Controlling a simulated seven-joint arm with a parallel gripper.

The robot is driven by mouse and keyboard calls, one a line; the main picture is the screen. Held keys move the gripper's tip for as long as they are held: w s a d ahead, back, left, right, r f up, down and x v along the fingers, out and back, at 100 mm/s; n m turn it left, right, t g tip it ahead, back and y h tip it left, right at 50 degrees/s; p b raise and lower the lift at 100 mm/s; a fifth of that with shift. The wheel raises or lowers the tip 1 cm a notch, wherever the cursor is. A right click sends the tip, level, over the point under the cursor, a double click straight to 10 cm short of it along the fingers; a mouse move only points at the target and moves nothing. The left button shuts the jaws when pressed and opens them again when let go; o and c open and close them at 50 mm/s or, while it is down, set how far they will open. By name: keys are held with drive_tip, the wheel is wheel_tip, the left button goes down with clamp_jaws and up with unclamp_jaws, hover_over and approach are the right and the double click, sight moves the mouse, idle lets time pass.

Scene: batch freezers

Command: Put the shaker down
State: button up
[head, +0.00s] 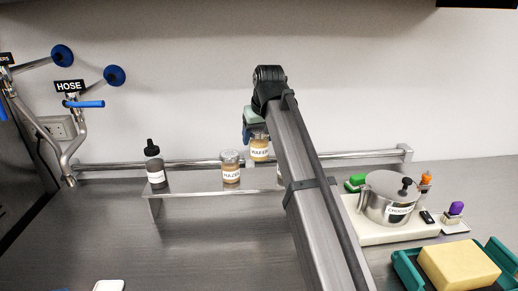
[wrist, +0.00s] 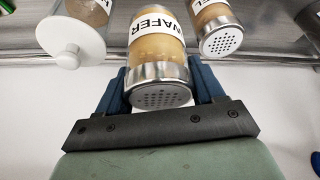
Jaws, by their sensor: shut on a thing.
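The shaker labelled WAFER (head: 260,151) has tan contents and a perforated metal cap. In the head view it is upright at the raised steel shelf (head: 190,182), partly hidden by my arm. I cannot tell whether its base touches the shelf. My gripper (head: 253,137) is at its upper part. In the wrist view my gripper (wrist: 160,88) has its blue fingers on both sides of the WAFER shaker (wrist: 158,48), shut on it near the cap.
A HAZEL shaker (head: 231,168) stands on the shelf left of the WAFER one. A dark-capped bottle (head: 154,165) stands farther left. A white-lidded jar (wrist: 73,42) shows in the wrist view. A CHOCOLATE pot (head: 388,198) and a teal tray (head: 410,275) with a sponge (head: 458,266) are at right.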

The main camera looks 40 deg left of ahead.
drive_tip(key=shift+r, duration=1.2)
drive_tip(key=r, duration=0.3)
drive_tip(key=w+r, duration=0.1)
drive_tip(key=shift+d+r, duration=0.25)
drive_tip(key=shift+d, duration=0.05)
drive_tip(key=w+d+m+t+h, duration=0.1)
drive_tip(key=w+d+m, duration=0.3)
drive_tip(key=w+d, duration=2.05)
drive_tip(key=w+d+m+h, duration=0.15)
drive_tip(key=w+d, duration=0.35)
drive_tip(key=d, duration=0.7)
drive_tip(key=w+d+m+t, duration=0.15)
drive_tip(key=w+d, duration=0.35)
drive_tip(key=d, duration=0.8)
drive_tip(key=w+d+m+g, duration=0.15)
drive_tip(key=w+d, duration=0.25)
drive_tip(key=d, duration=0.8)
drive_tip(key=shift+m+t, duration=0.25)
drive_tip(key=shift+t, duration=0.25)
drive_tip(key=shift+w+f, duration=0.2)
drive_tip(key=shift+f, duration=13.25)
